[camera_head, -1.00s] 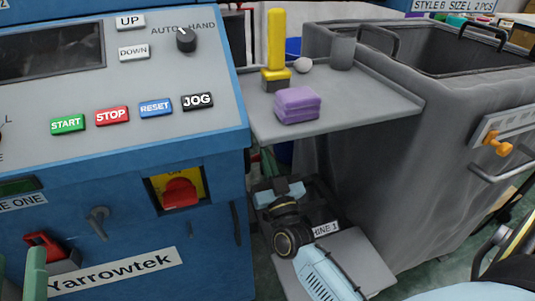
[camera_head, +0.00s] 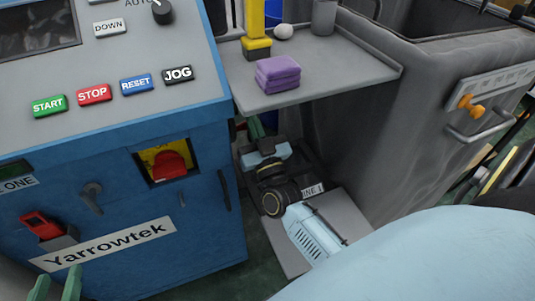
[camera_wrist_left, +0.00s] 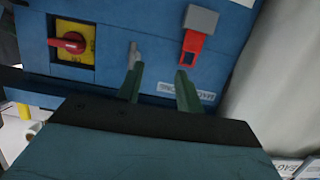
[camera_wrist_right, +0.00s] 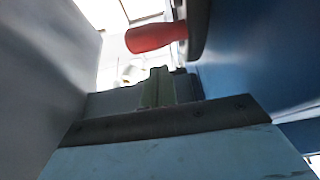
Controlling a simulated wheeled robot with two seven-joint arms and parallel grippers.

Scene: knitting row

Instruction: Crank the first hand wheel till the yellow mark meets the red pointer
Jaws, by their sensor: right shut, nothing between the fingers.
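A red knob-like handle (camera_wrist_right: 155,37) beside a dark rounded rim (camera_wrist_right: 197,27) shows at the top of the right wrist view. It may be part of a hand wheel; most of that is out of frame. My right gripper (camera_wrist_right: 158,88) is shut and empty, just below the handle and apart from it. In the head view the right gripper (camera_head: 255,128) reaches low between the blue machine (camera_head: 120,215) and the grey bin. My left gripper (camera_wrist_left: 159,90) is open and empty before the machine's front; its green fingertips (camera_head: 57,284) show at the head view's lower left. I cannot make out the yellow mark or red pointer.
A grey shelf (camera_head: 340,70) with a purple folded stack (camera_head: 277,74) and a yellow post (camera_head: 256,30) juts over my right forearm. The grey bin (camera_head: 400,130) stands at right. A red switch (camera_head: 168,165) and grey lever (camera_head: 91,197) are on the machine's front.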

